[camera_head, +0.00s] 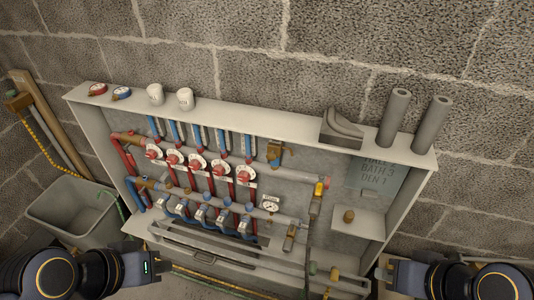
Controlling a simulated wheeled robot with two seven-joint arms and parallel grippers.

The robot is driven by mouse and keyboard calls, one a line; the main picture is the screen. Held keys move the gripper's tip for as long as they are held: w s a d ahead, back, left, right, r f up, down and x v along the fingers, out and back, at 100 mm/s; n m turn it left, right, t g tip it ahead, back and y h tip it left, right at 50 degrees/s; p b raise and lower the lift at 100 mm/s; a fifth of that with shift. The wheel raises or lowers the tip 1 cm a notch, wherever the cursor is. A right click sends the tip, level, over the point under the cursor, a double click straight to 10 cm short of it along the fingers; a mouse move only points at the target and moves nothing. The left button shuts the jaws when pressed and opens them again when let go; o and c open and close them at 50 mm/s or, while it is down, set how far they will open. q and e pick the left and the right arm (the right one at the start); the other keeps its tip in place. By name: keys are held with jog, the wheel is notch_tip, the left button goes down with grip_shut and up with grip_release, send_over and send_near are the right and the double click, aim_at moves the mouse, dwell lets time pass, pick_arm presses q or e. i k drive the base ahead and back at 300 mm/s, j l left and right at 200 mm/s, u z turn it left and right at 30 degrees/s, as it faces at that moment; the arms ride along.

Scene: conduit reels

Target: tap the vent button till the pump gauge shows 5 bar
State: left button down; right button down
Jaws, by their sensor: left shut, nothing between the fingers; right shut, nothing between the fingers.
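A small round white gauge (270,204) with a dark needle sits on the pipework in the middle of the open cabinet (250,118); its reading is too small to tell. A brass fitting (274,152) sits above it, and a brown knob-like piece (348,216) stands on a small white shelf at the right. I cannot tell which part is the vent button. My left gripper (150,268) is at the bottom left, in front of the cabinet, shut and empty. My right gripper (381,274) is at the bottom right, shut and empty. Both are apart from the gauge.
Several red-knobbed valves (196,164) and blue fittings line the cabinet. Two cups (156,94), two grey tubes (394,117) and two small gauges (121,93) stand on its top. A grey tub (72,213) is at the left. A block wall (230,50) stands behind.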

aim_at(271, 156)
jog(key=l+z, duration=0.35)
jog(key=l, duration=1.25)
jog(key=i, duration=0.05)
